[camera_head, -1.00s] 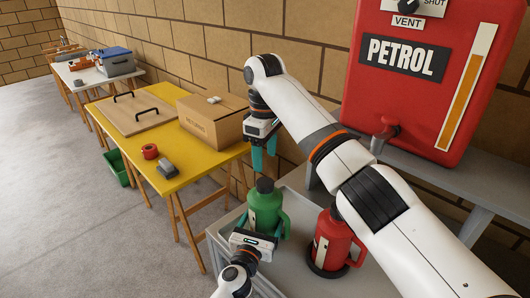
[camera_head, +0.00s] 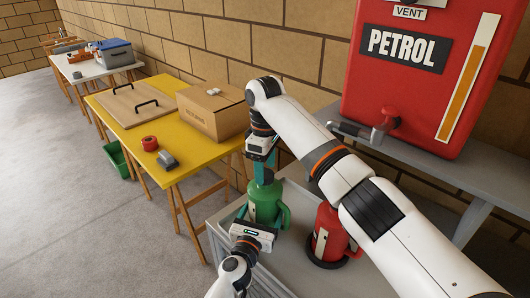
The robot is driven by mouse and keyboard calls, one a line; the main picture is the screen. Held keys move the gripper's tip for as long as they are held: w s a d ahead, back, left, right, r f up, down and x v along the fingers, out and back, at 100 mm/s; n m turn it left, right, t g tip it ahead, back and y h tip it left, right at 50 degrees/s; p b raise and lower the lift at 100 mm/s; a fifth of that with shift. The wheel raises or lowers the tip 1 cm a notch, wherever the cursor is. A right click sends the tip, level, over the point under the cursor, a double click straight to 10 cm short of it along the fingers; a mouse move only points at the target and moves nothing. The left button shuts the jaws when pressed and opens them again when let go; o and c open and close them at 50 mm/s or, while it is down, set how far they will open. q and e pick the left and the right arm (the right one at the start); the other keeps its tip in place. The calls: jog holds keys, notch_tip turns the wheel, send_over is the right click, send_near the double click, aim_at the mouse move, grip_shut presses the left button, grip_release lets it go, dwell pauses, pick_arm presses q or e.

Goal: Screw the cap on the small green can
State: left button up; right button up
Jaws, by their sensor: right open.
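The small green can (camera_head: 264,208) stands upright on the grey bench at the lower middle, its handle on the right. A dark cap (camera_head: 265,178) sits on its mouth; how tightly it sits cannot be told. My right gripper (camera_head: 264,174) reaches down from above, open, its teal fingers at the cap and partly covering it. My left gripper (camera_head: 257,222) is low at the near side of the can, its fingers on either side of the body, seemingly closed on it. Its hand hides the can's lower front.
A red can (camera_head: 330,238) stands close right of the green can, partly behind my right arm. A red petrol tank (camera_head: 412,95) stands on a grey shelf (camera_head: 470,178) behind. A yellow table (camera_head: 190,157) with a cardboard box (camera_head: 212,114) is to the left.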

jog(key=shift+f, duration=0.8)
jog(key=shift+c, duration=0.3)
jog(key=c, duration=0.9)
jog(key=m, duration=0.5)
jog(key=shift+c, duration=0.2)
jog(key=o, duration=1.2)
jog(key=shift+c, duration=0.2)
jog(key=shift+r, duration=0.1)
notch_tip(320, 180, up, 12)
